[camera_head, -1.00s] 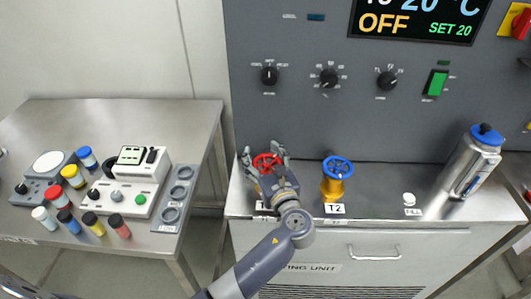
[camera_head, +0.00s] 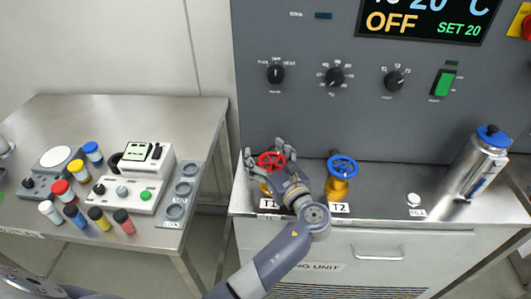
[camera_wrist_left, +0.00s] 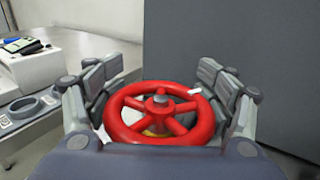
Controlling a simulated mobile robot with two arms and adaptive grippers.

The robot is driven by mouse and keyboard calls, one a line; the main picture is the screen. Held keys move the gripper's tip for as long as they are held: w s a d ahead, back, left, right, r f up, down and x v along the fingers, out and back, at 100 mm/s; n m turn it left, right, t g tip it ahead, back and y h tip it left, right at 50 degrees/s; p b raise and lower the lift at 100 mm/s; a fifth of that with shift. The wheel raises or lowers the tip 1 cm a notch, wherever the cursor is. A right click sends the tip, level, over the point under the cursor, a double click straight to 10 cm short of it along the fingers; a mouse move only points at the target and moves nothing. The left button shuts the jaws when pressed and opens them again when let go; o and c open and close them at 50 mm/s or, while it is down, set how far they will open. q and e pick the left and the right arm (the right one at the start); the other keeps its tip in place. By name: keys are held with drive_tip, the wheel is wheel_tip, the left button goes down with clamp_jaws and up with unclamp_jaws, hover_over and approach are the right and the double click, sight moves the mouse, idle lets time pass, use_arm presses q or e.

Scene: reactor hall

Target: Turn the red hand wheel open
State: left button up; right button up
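The red hand wheel (camera_head: 271,161) sits on a brass-coloured valve at the left of the bench top, above the T1 label, which my gripper partly covers. My left gripper (camera_head: 268,154) is at this wheel, with one finger on each side of the rim. My right gripper is out of view.
A blue hand wheel (camera_head: 342,166) on the T2 valve stands close to the right of my gripper. A steel flask (camera_head: 478,165) with a blue cap stands farther right. The grey control panel (camera_head: 300,115) rises behind. A side table (camera_head: 195,110) at left holds jars and devices.

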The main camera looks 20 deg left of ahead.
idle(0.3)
use_arm(q)
wheel_tip(320, 180, up, 10)
drive_tip(key=shift+r, duration=0.1)
idle(0.4)
drive_tip(key=shift+o, duration=0.2)
